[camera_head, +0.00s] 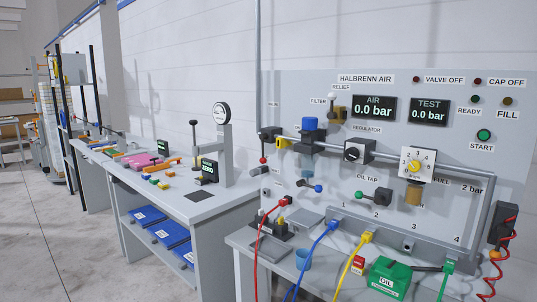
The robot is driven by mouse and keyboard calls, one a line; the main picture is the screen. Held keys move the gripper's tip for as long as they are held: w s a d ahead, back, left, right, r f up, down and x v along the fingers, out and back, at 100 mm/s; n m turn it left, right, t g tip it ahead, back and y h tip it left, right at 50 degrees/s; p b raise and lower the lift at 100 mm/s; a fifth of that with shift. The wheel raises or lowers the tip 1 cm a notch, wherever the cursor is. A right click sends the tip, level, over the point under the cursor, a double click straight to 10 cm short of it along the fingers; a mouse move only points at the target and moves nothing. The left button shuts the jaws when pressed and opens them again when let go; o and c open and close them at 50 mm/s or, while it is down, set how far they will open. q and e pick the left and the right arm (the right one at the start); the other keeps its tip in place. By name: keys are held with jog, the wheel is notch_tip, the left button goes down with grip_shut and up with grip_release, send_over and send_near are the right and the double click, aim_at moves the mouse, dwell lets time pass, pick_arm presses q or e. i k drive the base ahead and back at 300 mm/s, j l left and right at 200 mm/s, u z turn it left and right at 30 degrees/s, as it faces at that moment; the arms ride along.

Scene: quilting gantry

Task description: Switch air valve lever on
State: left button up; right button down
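A grey panel (300,85) headed "HALBRENN AIR" stands on the right. At the left end of its pipe is a dark valve body (268,133) with a lever (263,148) hanging down to a red ball; this looks like the air valve lever, but the label near it is too small to read. The AIR display (374,109) and the TEST display (429,112) both read 0.0 bar. Neither of my grippers is in view.
A workbench (205,205) stands left; open floor (40,240) lies beyond.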

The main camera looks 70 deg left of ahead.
aim_at(263, 136)
jog(key=u, duration=2.25)
jog(key=i+j+z, duration=0.25)
jog(key=i+j, duration=0.2)
jog(key=i+j+z, duration=0.25)
jog(key=i+j, duration=0.3)
jog(key=i+j+z, duration=0.25)
jog(key=i+j, duration=0.25)
jog(key=j, duration=0.15)
